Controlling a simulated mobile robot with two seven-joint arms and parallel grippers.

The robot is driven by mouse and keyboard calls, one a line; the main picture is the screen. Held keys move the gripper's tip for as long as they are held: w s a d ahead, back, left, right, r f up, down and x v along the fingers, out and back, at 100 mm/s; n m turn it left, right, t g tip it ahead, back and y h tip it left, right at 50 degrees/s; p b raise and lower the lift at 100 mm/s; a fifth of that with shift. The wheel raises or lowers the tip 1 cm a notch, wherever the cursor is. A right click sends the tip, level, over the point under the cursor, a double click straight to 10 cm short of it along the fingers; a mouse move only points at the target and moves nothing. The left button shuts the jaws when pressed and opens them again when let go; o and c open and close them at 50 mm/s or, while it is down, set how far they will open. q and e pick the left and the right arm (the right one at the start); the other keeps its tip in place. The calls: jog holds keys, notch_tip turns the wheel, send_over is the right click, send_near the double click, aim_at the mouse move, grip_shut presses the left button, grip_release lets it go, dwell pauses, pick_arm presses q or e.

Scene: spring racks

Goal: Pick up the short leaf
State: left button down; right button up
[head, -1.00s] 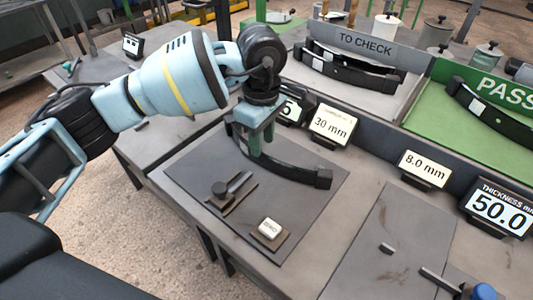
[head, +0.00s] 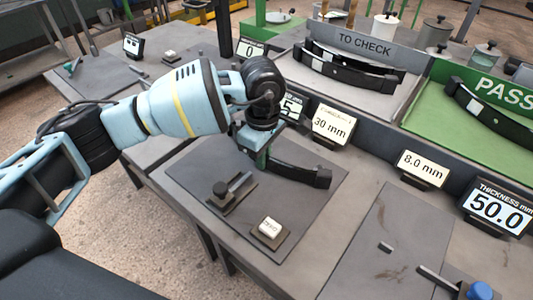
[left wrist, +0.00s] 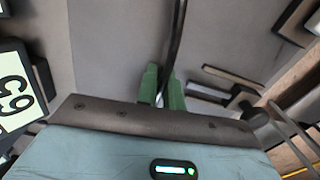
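The short leaf (head: 300,173) is a dark, curved steel bar on the grey mat of the near bench. Its right end shows in the head view; the rest is partly hidden by my left gripper. My left gripper (head: 257,157) is low over the leaf's left part. In the left wrist view, the green fingers (left wrist: 162,90) stand apart, with the leaf (left wrist: 176,45) seen edge-on as a thin dark strip running between them, nearer the right finger. Whether a finger touches it is unclear. My right gripper is not in view.
A gauge (head: 222,190) and a white-topped button block (head: 269,229) sit on the mat (head: 310,215). Several displays line the bench's back, including a 30 mm sign (head: 333,125). Behind are a TO CHECK tray (head: 375,107) with leaves and a green PASS tray (head: 440,105).

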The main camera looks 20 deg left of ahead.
pick_arm(q)
jog(key=shift+r, duration=0.15)
notch_tip(320, 180, up, 10)
dwell(0.7)
